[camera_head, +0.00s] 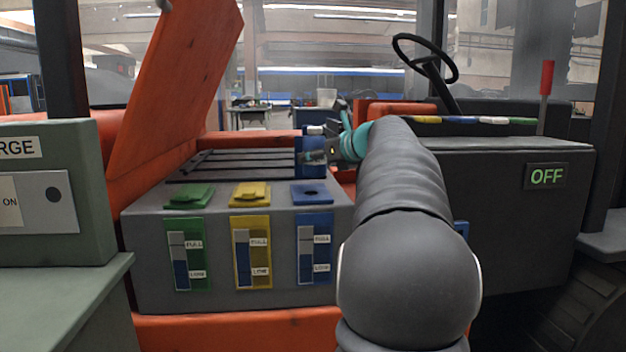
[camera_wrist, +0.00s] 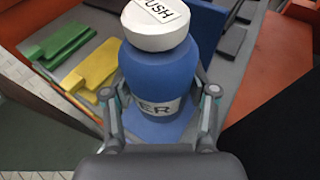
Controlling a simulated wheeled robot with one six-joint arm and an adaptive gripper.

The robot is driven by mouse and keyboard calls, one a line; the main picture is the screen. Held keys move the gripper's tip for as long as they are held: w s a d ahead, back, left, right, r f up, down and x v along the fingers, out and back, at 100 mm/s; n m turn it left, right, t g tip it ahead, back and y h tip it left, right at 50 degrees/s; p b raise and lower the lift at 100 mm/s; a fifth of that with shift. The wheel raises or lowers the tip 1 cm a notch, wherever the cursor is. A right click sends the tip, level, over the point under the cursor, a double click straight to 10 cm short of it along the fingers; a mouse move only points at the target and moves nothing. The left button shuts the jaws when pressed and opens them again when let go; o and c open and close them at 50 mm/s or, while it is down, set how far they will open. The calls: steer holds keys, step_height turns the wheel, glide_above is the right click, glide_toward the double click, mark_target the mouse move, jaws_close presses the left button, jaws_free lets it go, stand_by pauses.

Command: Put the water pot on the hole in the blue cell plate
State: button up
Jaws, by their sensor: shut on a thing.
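The water pot is a blue bottle (camera_wrist: 158,72) with a white cap marked "USH" in view and a white label ending in "ER". In the head view its blue body (camera_head: 311,170) and white cap stand above and behind the blue cell plate (camera_head: 300,189). That plate is at the right of the battery's front top edge, and its dark hole is uncovered. My gripper (camera_wrist: 160,95) is shut on the pot, one finger on each side. It also shows in the head view (camera_head: 325,155). The pot's underside is hidden, with blue surface around its base in the wrist view.
Green (camera_head: 189,196) and yellow (camera_head: 250,194) cell lids lie left of the blue plate. An orange hood (camera_head: 185,70) stands raised at the left. A dark cabinet (camera_head: 515,215) with an "OFF" sign is at the right, with a steering wheel (camera_head: 425,60) behind.

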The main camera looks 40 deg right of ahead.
mark_target(312, 174)
steer(key=shift+w+a+f, duration=0.15)
steer(key=shift+w+f, duration=0.2)
steer(key=shift+w, duration=0.25)
steer(key=shift+f+b, duration=0.85)
steer(key=shift+f, duration=1.15)
steer(key=shift+f, duration=0.15)
steer(key=o, duration=1.3)
steer(key=shift+c, duration=0.2)
steer(key=p+v, duration=0.1)
steer(key=v, duration=1.1)
